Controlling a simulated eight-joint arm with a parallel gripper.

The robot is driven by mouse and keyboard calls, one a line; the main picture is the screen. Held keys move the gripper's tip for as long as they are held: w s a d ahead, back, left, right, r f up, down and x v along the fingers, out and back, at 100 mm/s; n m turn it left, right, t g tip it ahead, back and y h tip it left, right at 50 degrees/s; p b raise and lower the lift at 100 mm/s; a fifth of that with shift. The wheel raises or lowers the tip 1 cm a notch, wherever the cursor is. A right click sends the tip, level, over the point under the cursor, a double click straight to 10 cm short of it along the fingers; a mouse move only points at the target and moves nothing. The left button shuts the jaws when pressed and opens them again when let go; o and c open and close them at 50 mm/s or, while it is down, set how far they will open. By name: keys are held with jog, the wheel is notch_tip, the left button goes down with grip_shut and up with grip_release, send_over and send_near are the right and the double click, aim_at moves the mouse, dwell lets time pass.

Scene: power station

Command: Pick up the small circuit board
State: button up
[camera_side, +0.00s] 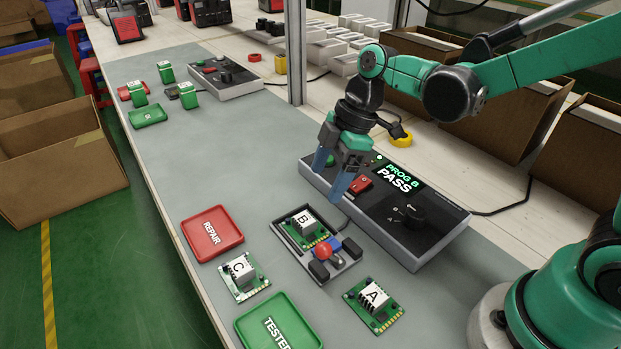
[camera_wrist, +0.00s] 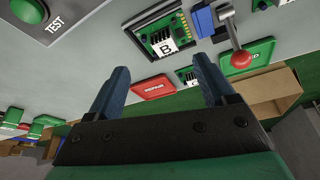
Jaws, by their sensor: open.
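Three small green circuit boards with white lettered blocks show in the side view. Board B (camera_side: 304,221) sits in a dark test fixture (camera_side: 337,270) with a red-knobbed lever (camera_side: 324,250). Board C (camera_side: 243,276) lies on the mat left of the fixture, and board A (camera_side: 374,304) lies to its right. In the wrist view, board B (camera_wrist: 163,38) is beyond the fingertips and board C (camera_wrist: 187,74) is partly hidden by a finger. My gripper (camera_side: 334,184) is open and empty, near the left end of the tester box, apart from all three boards. Its fingers also show in the wrist view (camera_wrist: 160,66).
A red REPAIR tray (camera_side: 212,232) and a green TESTED tray (camera_side: 278,324) lie on the mat. The mat's middle (camera_side: 215,155) is clear.

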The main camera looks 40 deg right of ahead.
aim_at(305, 219)
jog(key=f+n, duration=0.1)
jog(key=a+f+n+g, duration=0.1)
jog(key=n, duration=0.1)
jog(key=shift+w+a+f+y, duration=0.15)
jog(key=shift+w+a+y, duration=0.15)
jog(key=shift+w, duration=0.1)
jog(key=shift+x, duration=2.75)
jog(key=shift+s, duration=0.1)
grip_shut()
